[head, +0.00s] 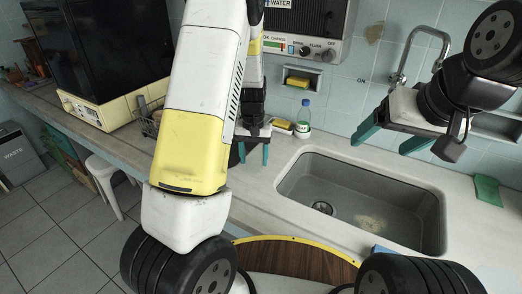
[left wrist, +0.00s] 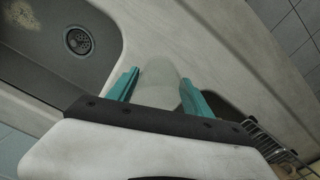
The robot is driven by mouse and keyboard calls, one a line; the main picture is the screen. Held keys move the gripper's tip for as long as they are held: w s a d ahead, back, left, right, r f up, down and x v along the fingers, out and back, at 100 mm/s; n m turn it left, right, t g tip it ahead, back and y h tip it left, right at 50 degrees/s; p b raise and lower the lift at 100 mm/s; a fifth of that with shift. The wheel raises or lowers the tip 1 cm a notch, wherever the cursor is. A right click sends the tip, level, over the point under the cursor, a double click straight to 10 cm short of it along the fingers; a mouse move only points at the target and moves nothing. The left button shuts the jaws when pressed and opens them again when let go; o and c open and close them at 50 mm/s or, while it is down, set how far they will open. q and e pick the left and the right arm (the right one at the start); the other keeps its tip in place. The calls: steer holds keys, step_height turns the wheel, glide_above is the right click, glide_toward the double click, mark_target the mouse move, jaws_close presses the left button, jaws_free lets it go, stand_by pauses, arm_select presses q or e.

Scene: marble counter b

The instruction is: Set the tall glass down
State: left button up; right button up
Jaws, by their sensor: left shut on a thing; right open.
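The tall glass (left wrist: 159,82) is clear and faint in the left wrist view, between the two teal fingers of my left gripper (left wrist: 158,94). My left gripper (head: 254,153) is shut on it, over the counter (head: 268,178) just left of the sink. In the head view I cannot make out the glass clearly. Whether its base touches the counter I cannot tell. My right gripper (head: 390,138) is open and empty, above the back rim of the sink at the right.
The grey sink (head: 410,207) is sunk into the counter, right of my left gripper. A bottle (head: 303,120) and a yellow sponge (head: 282,125) stand behind, near the wall. A wire rack (left wrist: 267,139) is close to the left gripper. A green cloth (head: 488,190) lies at right.

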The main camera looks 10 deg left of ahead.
mark_target(253, 163)
arm_select(q)
steer(key=shift+w+a+f, duration=0.1)
steer(key=shift+w+a, duration=0.15)
steer(key=shift+w, duration=0.2)
steer(key=shift+w+a+f, duration=0.1)
steer(key=shift+w+a, duration=0.1)
steer(key=shift+w, duration=0.25)
steer(key=shift+f, duration=1.65)
steer(key=shift+s, duration=0.1)
steer(key=shift+f, duration=0.15)
steer(key=o, duration=1.5)
